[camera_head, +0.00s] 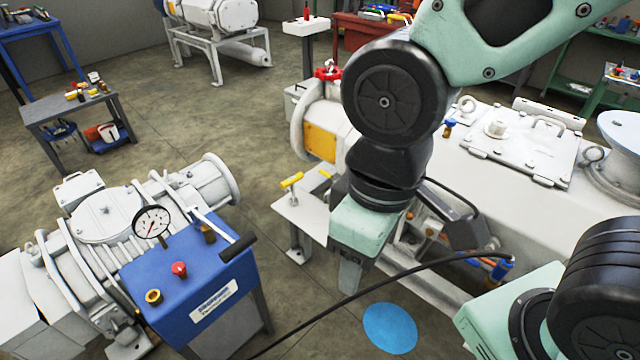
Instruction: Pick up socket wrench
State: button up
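I cannot identify a socket wrench for certain. A yellow-handled T-shaped tool (292,181) stands upright on a small white stand (303,216), left of my arm. A second small yellow piece (325,174) shows just behind it, partly hidden by my arm. My arm comes down from the top right, and its wrist is in front of the large white machine. My gripper's fingers cannot be made out, so I cannot see whether they are open or hold anything. Nothing is seen touching the yellow tool.
A large white vacuum machine (530,150) fills the right. A blue gauge cabinet (190,280) and a grey-white pump (105,215) stand at the lower left. A small grey table (60,108) holds tools. A blue disc (390,328) marks the floor. Open floor lies at centre left.

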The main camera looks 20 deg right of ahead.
aim_at(293, 201)
jog(key=i+j+u, duration=0.2)
jog(key=i, duration=1.1)
jog(key=l, duration=0.1)
